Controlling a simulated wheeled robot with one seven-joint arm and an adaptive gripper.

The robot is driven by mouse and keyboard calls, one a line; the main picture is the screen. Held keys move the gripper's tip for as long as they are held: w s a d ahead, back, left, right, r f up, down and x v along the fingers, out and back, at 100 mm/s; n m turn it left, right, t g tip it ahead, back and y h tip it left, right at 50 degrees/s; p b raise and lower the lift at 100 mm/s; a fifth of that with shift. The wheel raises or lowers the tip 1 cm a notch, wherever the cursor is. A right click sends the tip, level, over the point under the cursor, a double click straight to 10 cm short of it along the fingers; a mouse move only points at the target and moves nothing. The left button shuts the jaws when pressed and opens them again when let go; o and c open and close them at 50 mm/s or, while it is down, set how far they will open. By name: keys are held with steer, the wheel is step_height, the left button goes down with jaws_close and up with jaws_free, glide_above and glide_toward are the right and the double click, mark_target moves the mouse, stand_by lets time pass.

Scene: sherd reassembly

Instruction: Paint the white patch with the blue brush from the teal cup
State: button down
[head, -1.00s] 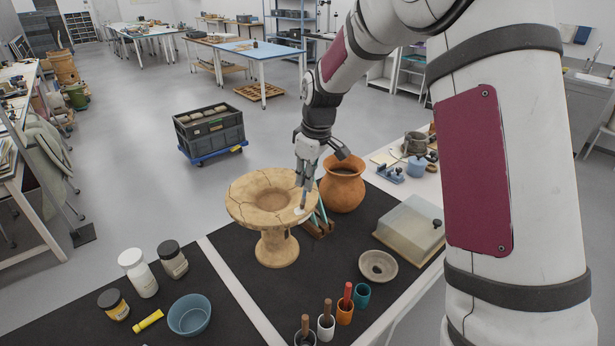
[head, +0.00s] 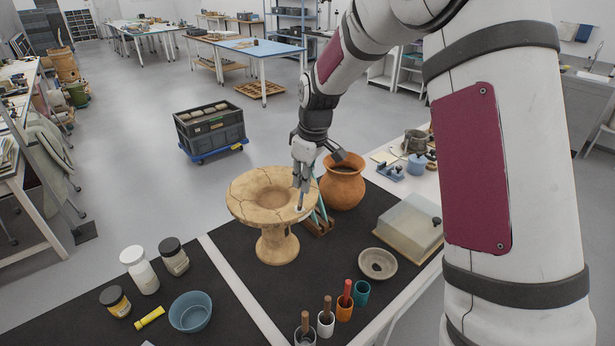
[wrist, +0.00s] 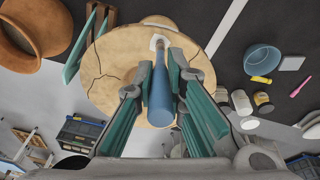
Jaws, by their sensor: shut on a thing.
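The cracked tan pedestal dish (head: 278,245) stands on the black mat. The white patch (wrist: 154,42) is on its rim; in the head view it is mostly hidden behind the brush and my gripper. My gripper (head: 301,186) is over the near right of the rim. In the wrist view my gripper (wrist: 161,78) is shut on the blue brush (wrist: 161,105). The brush's tip end lies at the patch; I cannot tell if it touches. The teal cup (head: 362,294) stands at the front right, with no brush showing in it.
An orange pot (head: 343,183) stands close behind the dish, and a wooden rack (head: 318,228) sits beside the pedestal. Cups with other brushes (head: 326,322), a grey bowl (head: 377,263) and a clear-lidded box (head: 408,228) are to the right. A blue bowl (head: 190,314) and jars are left.

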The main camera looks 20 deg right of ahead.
steer(key=shift+s+a, duration=0.3)
steer(key=shift+a, duration=0.05)
steer(key=shift+w, duration=0.1)
steer(key=shift+w+a, duration=0.1)
steer(key=shift+w, duration=0.2)
stand_by(0.7)
steer(key=shift+d, duration=0.95)
